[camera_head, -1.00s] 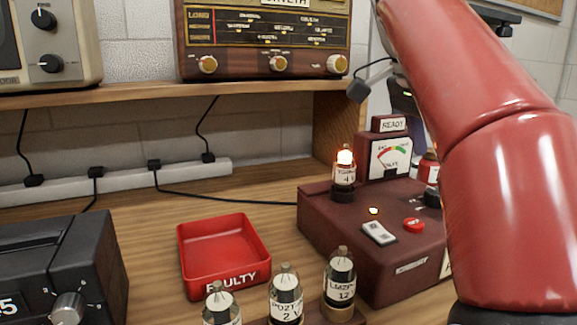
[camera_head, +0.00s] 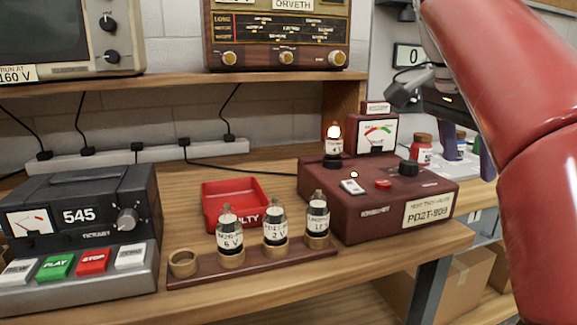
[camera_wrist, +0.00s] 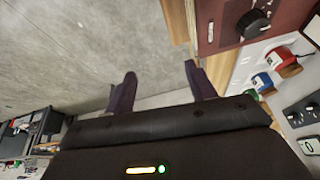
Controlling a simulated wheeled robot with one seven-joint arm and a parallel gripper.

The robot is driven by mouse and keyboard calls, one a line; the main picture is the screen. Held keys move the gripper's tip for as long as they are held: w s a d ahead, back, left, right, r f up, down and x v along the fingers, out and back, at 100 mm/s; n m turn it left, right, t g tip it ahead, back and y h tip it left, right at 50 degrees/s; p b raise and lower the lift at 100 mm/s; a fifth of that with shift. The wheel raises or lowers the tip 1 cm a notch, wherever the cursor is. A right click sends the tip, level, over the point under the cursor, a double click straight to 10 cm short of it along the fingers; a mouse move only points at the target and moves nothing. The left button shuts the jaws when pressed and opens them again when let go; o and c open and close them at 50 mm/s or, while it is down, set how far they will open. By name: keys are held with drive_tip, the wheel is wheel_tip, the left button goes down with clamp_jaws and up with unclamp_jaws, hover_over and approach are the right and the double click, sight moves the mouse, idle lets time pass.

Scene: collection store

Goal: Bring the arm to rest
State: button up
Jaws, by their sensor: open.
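My gripper is open and empty in the wrist view (camera_wrist: 160,92), its two dark fingers spread apart over bare grey floor. In the head view my red arm fills the right side, and the gripper's fingers are partly visible by the bench's right end. The maroon valve tester (camera_head: 375,195) stands on the bench with a glowing valve (camera_head: 334,143) upright in its socket. My gripper touches none of these things.
A wooden rack (camera_head: 203,272) holds several labelled valves and has one empty ring at its left. Behind it is a red FAULTY tray (camera_head: 212,212). A grey device (camera_head: 135,190) with coloured keys stands at left. Small jars (camera_head: 422,148) stand behind the tester.

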drive_tip(key=s+a+f+n+t+y, duration=0.1)
drive_tip(key=s+a+f+n, duration=0.2)
drive_tip(key=f, duration=0.7)
drive_tip(key=s+a+f+n+t+y, duration=0.1)
drive_tip(key=s+a+f+n, duration=0.2)
drive_tip(key=f, duration=0.7)
drive_tip(key=s+a+f+n+t+y, duration=0.2)
drive_tip(key=s+f+n, duration=0.4)
drive_tip(key=f+n, duration=0.3)
drive_tip(key=shift+a+f, duration=0.75)
drive_tip(key=shift+a, duration=0.05)
